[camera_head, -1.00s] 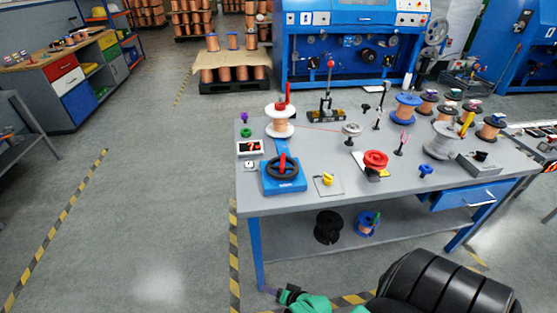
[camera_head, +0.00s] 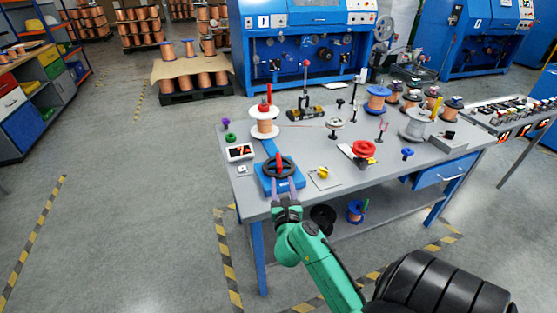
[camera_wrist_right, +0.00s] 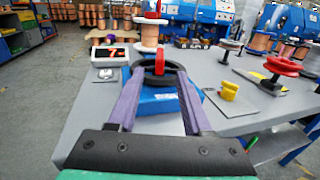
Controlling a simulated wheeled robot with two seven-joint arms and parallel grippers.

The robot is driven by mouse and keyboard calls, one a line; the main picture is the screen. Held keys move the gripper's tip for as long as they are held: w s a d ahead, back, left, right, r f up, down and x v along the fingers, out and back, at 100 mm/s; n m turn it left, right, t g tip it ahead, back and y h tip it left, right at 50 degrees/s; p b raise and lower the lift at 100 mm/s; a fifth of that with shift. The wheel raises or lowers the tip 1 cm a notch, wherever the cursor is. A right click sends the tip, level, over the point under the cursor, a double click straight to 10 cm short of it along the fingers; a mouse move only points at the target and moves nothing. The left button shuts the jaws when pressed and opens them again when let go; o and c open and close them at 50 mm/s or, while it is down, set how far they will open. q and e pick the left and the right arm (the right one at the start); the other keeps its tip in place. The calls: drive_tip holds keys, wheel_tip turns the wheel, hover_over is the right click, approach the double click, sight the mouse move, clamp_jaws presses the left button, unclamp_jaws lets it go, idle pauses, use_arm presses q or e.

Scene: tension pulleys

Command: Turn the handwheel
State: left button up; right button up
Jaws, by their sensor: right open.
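The handwheel (camera_head: 266,170) is a black ring with a red handle (camera_head: 279,162) standing up from it. It sits on a blue base (camera_head: 297,182) at the left front of the grey workbench. My right gripper (camera_head: 283,181) is open, with its purple fingers pointing at the near side of the wheel. In the right wrist view, the red handle (camera_wrist_right: 159,64) and the wheel show between the two spread fingertips (camera_wrist_right: 160,72). I cannot tell whether the fingers touch the wheel. My left gripper is not in view.
A copper spool (camera_head: 264,122) stands behind the wheel on the workbench (camera_head: 325,205). A small display (camera_head: 240,152) lies left of it, and a yellow knob (camera_head: 323,172) to its right. A red wheel (camera_head: 364,149) and several spools stand farther right. Floor left of the bench is clear.

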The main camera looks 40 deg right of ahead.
sight(279, 159)
drive_tip(key=x, duration=1.2)
drive_tip(key=shift+w+f, duration=0.1)
clamp_jaws()
